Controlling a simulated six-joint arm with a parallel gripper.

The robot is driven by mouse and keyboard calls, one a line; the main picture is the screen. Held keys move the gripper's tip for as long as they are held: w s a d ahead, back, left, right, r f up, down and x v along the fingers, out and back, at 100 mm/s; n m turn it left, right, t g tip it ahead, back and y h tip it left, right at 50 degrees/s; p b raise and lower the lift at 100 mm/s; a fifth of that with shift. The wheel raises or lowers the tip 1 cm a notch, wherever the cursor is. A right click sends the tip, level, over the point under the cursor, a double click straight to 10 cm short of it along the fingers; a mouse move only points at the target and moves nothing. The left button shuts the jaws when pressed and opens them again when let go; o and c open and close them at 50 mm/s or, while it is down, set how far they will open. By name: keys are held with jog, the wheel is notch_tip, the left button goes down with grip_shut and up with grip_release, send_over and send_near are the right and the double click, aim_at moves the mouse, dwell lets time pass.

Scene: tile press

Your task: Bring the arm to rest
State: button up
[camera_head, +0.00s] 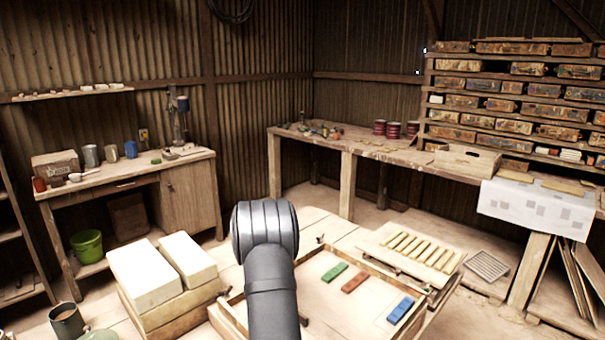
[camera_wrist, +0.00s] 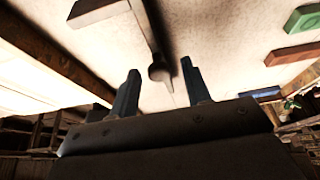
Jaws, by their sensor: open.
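My gripper (camera_wrist: 158,88) shows in the wrist view with its two dark fingers apart and nothing between them. In the head view my grey arm stands in the front middle and hides the gripper. A shallow wooden tray (camera_head: 318,252) lies beside and behind the arm. In it a green tile (camera_head: 334,272), a red tile (camera_head: 355,282) and a blue tile (camera_head: 400,311) lie apart in a slanting row. The green tile (camera_wrist: 303,18) and the red tile (camera_wrist: 291,54) also show at the right of the wrist view.
A slatted wooden board (camera_head: 413,253) lies behind the tray. Two white blocks (camera_head: 143,274) (camera_head: 188,258) on wooden bases stand left of the arm. A dark mug (camera_head: 67,321) stands at the front left. Workbenches line the walls, with floor between.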

jog(key=shift+s+d+f, duration=0.15)
jog(key=shift+f, duration=0.2)
notch_tip(320, 180, up, 4)
jog(key=shift+f, duration=0.1)
jog(key=s+d+r, duration=0.5)
jog(key=d+r, duration=0.2)
jog(key=d, duration=0.3)
jog(key=s+d+n+t, duration=0.2)
jog(key=d+n, duration=0.6)
jog(key=d, duration=0.5)
jog(key=s+d+n+t, duration=0.3)
jog(key=d+n, duration=0.5)
jog(key=d, duration=0.5)
jog(key=shift+f+t, duration=0.3)
jog(key=shift+t, duration=0.2)
